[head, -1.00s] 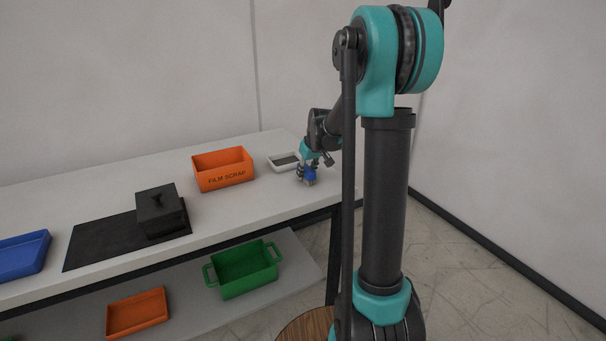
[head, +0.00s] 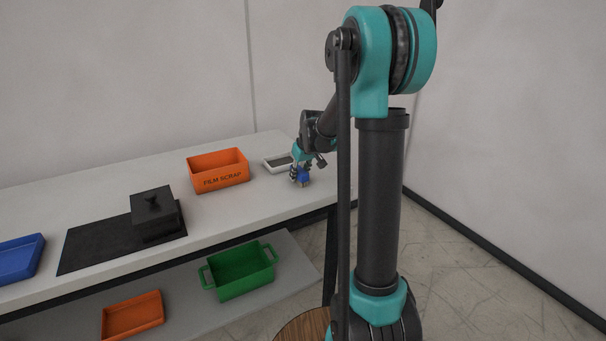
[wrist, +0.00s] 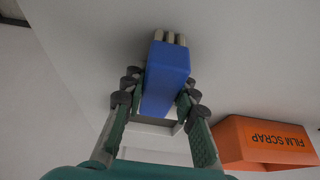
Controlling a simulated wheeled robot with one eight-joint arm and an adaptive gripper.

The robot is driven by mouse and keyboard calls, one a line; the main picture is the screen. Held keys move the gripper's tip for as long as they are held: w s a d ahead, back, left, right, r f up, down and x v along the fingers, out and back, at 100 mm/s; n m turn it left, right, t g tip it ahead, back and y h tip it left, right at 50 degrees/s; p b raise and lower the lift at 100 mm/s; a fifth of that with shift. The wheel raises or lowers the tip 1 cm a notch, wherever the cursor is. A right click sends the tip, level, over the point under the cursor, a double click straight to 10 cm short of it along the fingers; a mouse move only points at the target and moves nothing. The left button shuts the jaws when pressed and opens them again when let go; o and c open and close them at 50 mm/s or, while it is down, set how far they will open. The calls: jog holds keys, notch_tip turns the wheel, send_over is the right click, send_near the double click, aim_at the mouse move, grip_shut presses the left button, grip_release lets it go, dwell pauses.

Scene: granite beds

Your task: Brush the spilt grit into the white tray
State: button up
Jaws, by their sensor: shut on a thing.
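My gripper (wrist: 155,95) is shut on a blue brush (wrist: 167,75), one finger on each side of its block. Its pale bristles (wrist: 170,38) point away from my palm. In the head view my gripper (head: 299,174) holds the brush (head: 305,173) low over the right end of the bench, beside the white tray (head: 267,162). The tray's inside looks dark there. In the wrist view part of the tray's rim (wrist: 158,121) shows behind the brush and between my fingers. I cannot make out any grit. I cannot tell whether the bristles touch the bench.
An orange FILM SCRAP bin (head: 220,181) stands left of the tray. A lidded black box (head: 156,222) on a dark mat (head: 95,245) and a blue tray (head: 20,258) are farther left. A green crate (head: 238,285) and an orange tray (head: 133,317) sit on the lower shelf.

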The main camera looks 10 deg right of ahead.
aim_at(281, 185)
jog(key=shift+s+a+f, duration=0.1)
jog(key=shift+s+a, duration=0.2)
jog(key=shift+a, duration=0.55)
jog(key=shift+s+a, duration=0.25)
jog(key=shift+a, duration=0.55)
jog(key=shift+s+a, duration=0.25)
jog(key=shift+a, duration=0.55)
jog(key=shift+s+a, duration=0.25)
jog(key=shift+a, duration=0.5)
jog(key=shift+r, duration=0.2)
jog(key=shift+r, duration=0.8)
jog(key=shift+r, duration=0.1)
